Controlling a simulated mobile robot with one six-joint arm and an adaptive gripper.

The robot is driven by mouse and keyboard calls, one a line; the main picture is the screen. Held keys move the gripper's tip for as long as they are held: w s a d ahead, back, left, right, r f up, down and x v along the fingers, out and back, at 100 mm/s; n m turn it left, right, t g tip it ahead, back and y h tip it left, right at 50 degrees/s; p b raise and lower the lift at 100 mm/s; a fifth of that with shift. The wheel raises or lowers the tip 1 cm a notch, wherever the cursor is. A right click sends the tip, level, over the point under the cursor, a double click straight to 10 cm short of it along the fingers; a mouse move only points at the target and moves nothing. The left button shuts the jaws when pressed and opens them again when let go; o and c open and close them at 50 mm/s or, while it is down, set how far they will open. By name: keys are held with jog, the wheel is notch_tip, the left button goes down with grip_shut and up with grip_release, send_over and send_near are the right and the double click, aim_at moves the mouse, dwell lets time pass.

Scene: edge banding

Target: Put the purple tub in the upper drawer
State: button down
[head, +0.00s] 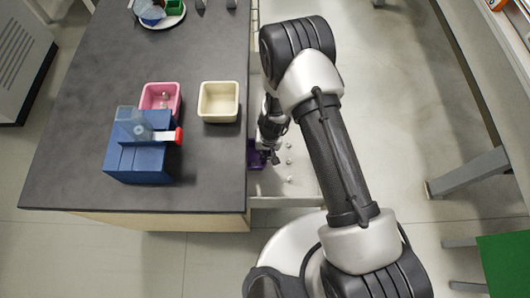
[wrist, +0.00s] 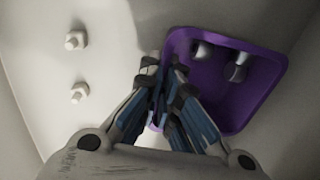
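The purple tub (head: 256,159) is at the counter's right edge, inside or over the open drawer (head: 303,187) and mostly hidden by my arm in the head view. In the wrist view the purple tub (wrist: 262,62) is right of centre, open side up, with a couple of metal bolts (wrist: 238,68) inside. My gripper (wrist: 164,72) has its fingertips close together at the tub's left wall, one on each side, and looks shut on that wall. The head view shows my gripper (head: 269,154) pointing down there. I cannot tell whether the tub rests on the drawer floor.
Loose bolts (wrist: 76,40) lie on the pale drawer floor left of the tub. On the dark counter (head: 80,165) stand a pink tub (head: 173,91), a cream tub (head: 219,85) and a blue block device (head: 137,162). A plate with items (head: 160,20) is at the back.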

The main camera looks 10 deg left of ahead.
jog(key=c, duration=2.3)
grip_release()
jog(key=shift+f, duration=0.2)
jog(key=o, duration=0.5)
jog(key=shift+r, duration=0.15)
notch_tip(320, 180, up, 12)
jog(key=d+p, duration=0.1)
jog(key=p, duration=0.4)
jog(key=shift+w+r, duration=0.1)
jog(key=shift+w, duration=0.05)
